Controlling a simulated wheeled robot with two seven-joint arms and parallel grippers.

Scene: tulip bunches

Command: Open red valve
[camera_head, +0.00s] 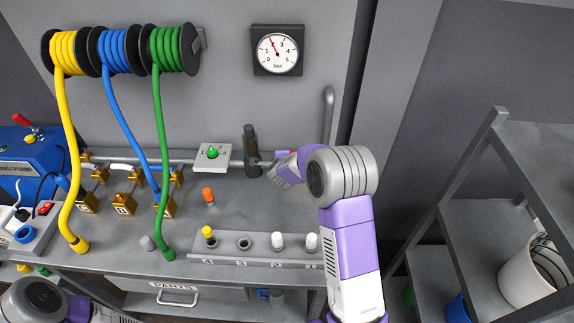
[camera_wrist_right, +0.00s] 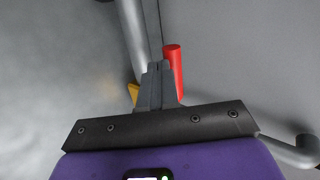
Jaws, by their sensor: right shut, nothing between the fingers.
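A red cylinder (camera_wrist_right: 174,68), which looks like the valve's handle, shows in the right wrist view just right of my fingertips. Its lower end is hidden behind the fingers, and I cannot tell whether they touch it. My right gripper (camera_head: 262,164) is beside a dark upright cylinder (camera_head: 251,146) at the right end of the grey pipe. In the wrist view the right gripper's fingers (camera_wrist_right: 157,70) are together and empty. My left arm shows only at the lower left, with its gripper out of frame.
A pressure gauge (camera_head: 277,49) hangs on the wall. A plate with a green knob (camera_head: 212,153) is left of my right gripper. Yellow, blue and green hoses hang from reels at left. A socket strip (camera_head: 262,246) lines the bench front. A shelf rack (camera_head: 465,170) stands right.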

